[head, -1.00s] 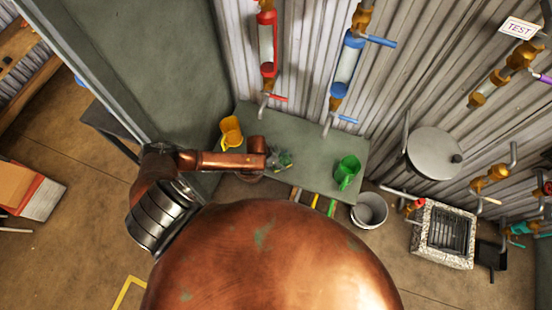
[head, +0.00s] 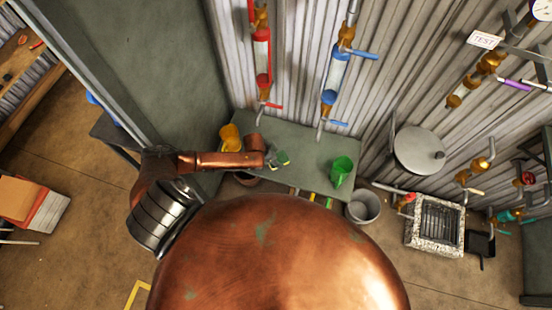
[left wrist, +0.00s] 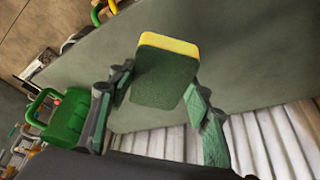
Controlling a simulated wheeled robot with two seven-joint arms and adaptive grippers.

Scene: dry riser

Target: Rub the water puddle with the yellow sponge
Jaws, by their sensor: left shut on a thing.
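The yellow sponge (left wrist: 168,72), with a dark green scouring side, is between the fingers of my left gripper (left wrist: 155,100) in the left wrist view. In the head view my left gripper (head: 278,160) is above the grey-green bench (head: 305,143), between the yellow mug and the green mug, and is small there. It is shut on the sponge. I cannot make out a water puddle in either view. My right gripper is not in view.
A yellow mug (head: 229,138) and a green mug (head: 341,170) stand on the bench. Red (head: 262,60) and blue (head: 334,75) valved pipes run down the corrugated wall behind.

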